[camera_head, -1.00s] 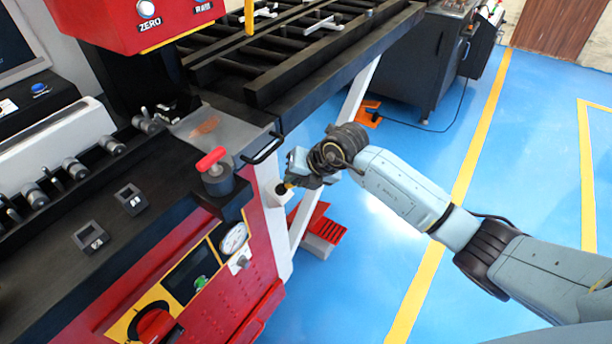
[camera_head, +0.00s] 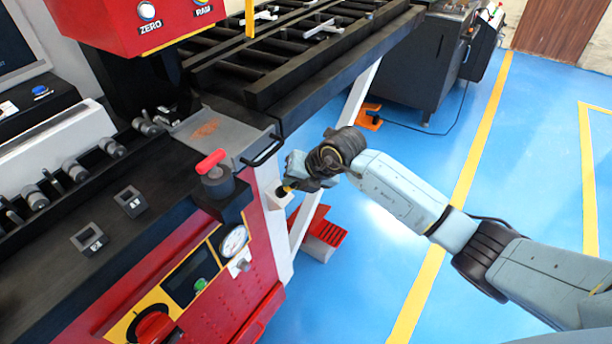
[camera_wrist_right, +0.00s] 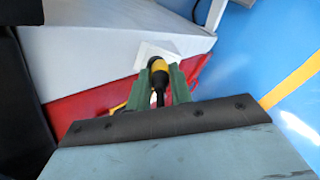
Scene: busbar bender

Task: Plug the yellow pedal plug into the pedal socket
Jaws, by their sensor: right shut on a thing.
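The yellow pedal plug (camera_wrist_right: 158,67) with its black cable end is held between the green fingers of my right gripper (camera_wrist_right: 160,84) in the right wrist view. The pedal socket (camera_wrist_right: 160,50) is a white square block on the machine's pale side wall, straight ahead of the plug. The plug's front end meets or overlaps the socket face; I cannot tell how deep it sits. In the head view my right gripper (camera_head: 292,184) is at the machine's side, and the socket (camera_head: 278,196) shows partly beside it. My left gripper is not in view.
A red foot pedal (camera_head: 326,233) stands on the blue floor below the socket. The machine's black handle (camera_head: 262,150) and red-topped knob (camera_head: 211,162) are left of my right gripper. Blue floor to the right is open.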

